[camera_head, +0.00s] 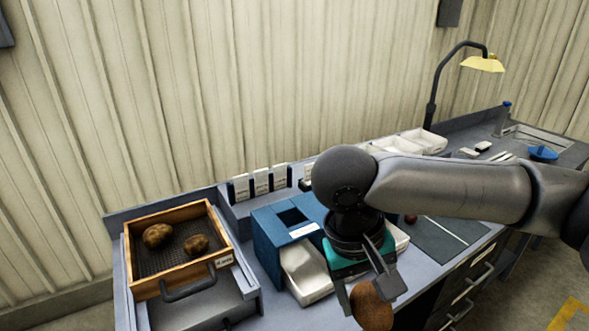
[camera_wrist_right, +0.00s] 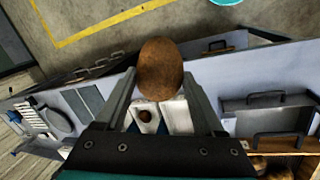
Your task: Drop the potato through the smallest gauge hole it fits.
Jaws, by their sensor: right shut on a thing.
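My right gripper (camera_head: 368,283) is shut on a brown potato (camera_head: 372,306) and holds it in front of the bench's near edge. The right wrist view shows the potato (camera_wrist_right: 160,70) between the fingertips. The blue gauge box (camera_head: 266,246) stands behind and left of the gripper. One square hole (camera_head: 291,217) shows in its top; my arm hides the rest of the top. A white tray (camera_head: 305,272) lies at its front, and part of another white tray (camera_head: 402,238) shows right of the gripper. My left gripper is not in view.
A wooden crate (camera_head: 143,290) with a mesh floor holds two potatoes (camera_head: 158,236) (camera_head: 197,244) at the left. White cards (camera_head: 261,181) stand behind the gauge. A yellow lamp (camera_head: 482,64) and several white bins (camera_head: 420,140) are at the back right. A small brown object (camera_head: 410,218) shows beside my arm.

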